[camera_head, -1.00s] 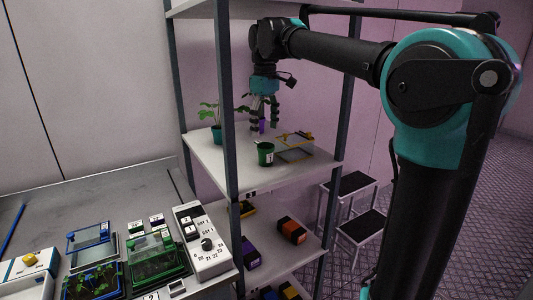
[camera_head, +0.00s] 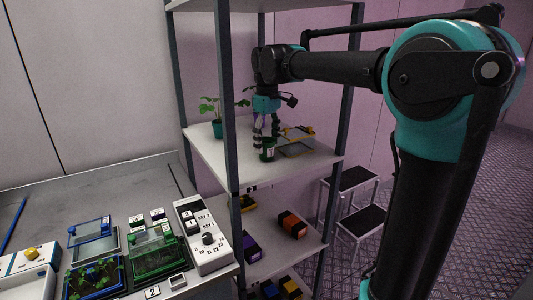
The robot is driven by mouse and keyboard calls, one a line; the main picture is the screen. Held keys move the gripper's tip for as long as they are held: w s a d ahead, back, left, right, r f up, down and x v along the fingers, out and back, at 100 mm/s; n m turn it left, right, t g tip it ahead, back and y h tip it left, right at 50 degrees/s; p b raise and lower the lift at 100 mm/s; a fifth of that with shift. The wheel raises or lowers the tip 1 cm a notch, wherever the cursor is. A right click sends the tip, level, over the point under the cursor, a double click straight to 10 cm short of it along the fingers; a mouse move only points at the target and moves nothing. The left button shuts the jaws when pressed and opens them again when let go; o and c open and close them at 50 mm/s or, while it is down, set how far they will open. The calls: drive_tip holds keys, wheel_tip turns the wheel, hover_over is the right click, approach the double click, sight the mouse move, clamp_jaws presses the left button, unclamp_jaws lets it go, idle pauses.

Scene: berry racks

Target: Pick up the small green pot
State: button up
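The fingers hide some of the rim. I cannot tell whether they touch or press the pot.
A potted plant (camera_head: 217,130) stands at the shelf's left. A yellow-clipped board (camera_head: 297,149) lies just right of my gripper. Rack posts (camera_head: 229,100) rise in front and at the sides. A bench with trays and a dial box (camera_head: 208,250) is at lower left.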

drive_tip(key=c, duration=1)
drive_tip(key=shift+o, duration=0.2)
drive_tip(key=shift+r, duration=0.15)
